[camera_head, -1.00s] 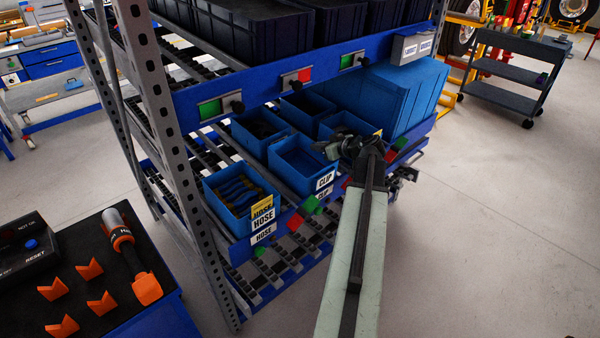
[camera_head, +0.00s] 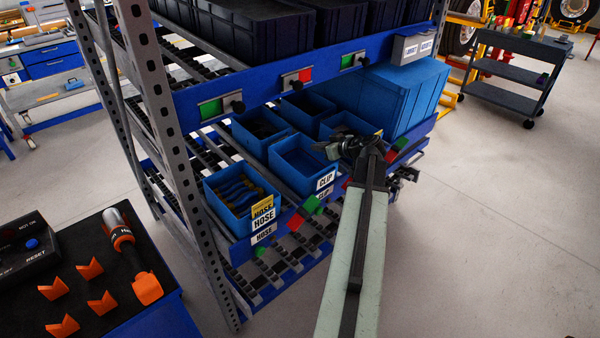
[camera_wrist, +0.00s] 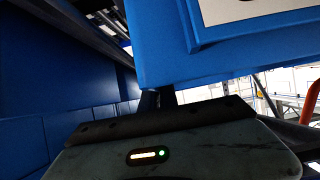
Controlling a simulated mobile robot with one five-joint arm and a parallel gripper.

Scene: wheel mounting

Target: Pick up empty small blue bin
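A small blue bin (camera_head: 300,162) with a CLIP label stands on the middle shelf of the rack in the head view. Its inside looks empty. Another small blue bin (camera_head: 342,121) stands to its right, partly hidden behind my gripper (camera_head: 348,145). My gripper is at the front of the shelf, by the right side of the CLIP bin. Its fingers are dark and small there, so their opening cannot be made out. In the wrist view a blue bin wall (camera_wrist: 215,62) with a pale label is very close, just above my gripper's dark end; its fingertips are hidden.
A bin of hoses (camera_head: 238,190) stands left of the CLIP bin. A large blue box (camera_head: 395,95) is at the right of the shelf. Black crates (camera_head: 255,30) fill the shelf above, and a metal post (camera_head: 165,130) stands at left.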

